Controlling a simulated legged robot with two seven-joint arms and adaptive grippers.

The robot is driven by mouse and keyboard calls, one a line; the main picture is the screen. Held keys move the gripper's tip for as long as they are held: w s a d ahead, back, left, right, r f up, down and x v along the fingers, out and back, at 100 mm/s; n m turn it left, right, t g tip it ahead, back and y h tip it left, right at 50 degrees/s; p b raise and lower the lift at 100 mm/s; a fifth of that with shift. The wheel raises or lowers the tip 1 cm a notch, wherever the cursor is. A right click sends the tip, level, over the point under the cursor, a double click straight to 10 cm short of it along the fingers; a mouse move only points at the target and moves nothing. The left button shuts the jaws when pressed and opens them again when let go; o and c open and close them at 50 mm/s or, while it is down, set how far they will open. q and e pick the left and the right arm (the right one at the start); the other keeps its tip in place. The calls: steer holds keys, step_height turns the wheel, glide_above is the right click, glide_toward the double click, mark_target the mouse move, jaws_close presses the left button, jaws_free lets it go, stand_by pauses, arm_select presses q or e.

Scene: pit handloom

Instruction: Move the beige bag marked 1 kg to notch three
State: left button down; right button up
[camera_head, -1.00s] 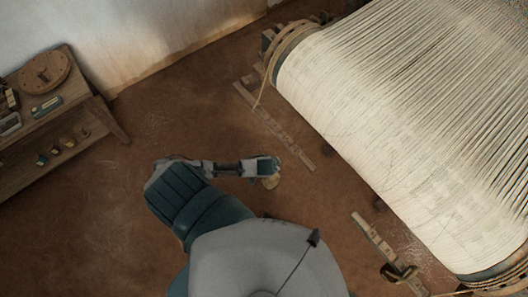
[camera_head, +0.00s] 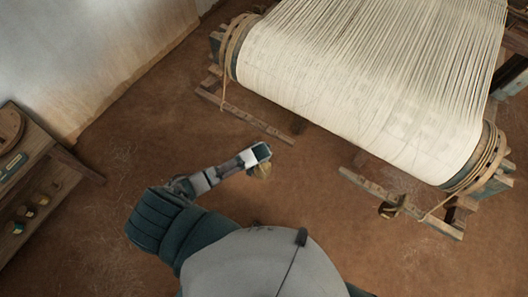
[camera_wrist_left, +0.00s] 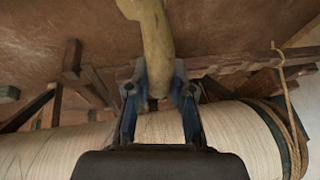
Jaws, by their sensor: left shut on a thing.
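My left gripper (camera_head: 258,158) is shut on the beige bag (camera_head: 262,172), which hangs just below its fingers over the open floor. In the left wrist view the bag (camera_wrist_left: 151,45) is a long, tan shape between the two blue fingers (camera_wrist_left: 160,92). Its 1 kg marking cannot be read. A wooden rail (camera_head: 246,119) lies by the loom's left side, and another rail (camera_head: 372,187) by its right; notches are too small to tell apart. The bag is apart from both rails. My right gripper is not in view.
The loom's large cream warp roll (camera_head: 350,100) fills the upper right, with rope (camera_head: 233,45) around its left end. A dark curved object (camera_head: 391,207) sits on the right rail. A wooden bench (camera_head: 35,150) with small items stands at far left. The brown floor between is clear.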

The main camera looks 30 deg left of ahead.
arm_select(q)
steer(key=shift+s+r, duration=0.2)
steer(key=shift+s, duration=0.2)
steer(key=shift+s+d, duration=0.1)
steer(key=shift+s, duration=0.3)
steer(key=shift+s+d+r+p, duration=0.1)
steer(key=shift+s+p, duration=0.25)
steer(key=shift+s, duration=0.7)
steer(key=shift+s+r+p, duration=0.1)
steer(key=shift+s+p, duration=0.3)
steer(key=shift+p, duration=0.05)
steer(key=s+a+p, duration=0.1)
steer(key=s+p, duration=0.5)
steer(key=s, duration=0.3)
steer(key=shift+r, duration=0.35)
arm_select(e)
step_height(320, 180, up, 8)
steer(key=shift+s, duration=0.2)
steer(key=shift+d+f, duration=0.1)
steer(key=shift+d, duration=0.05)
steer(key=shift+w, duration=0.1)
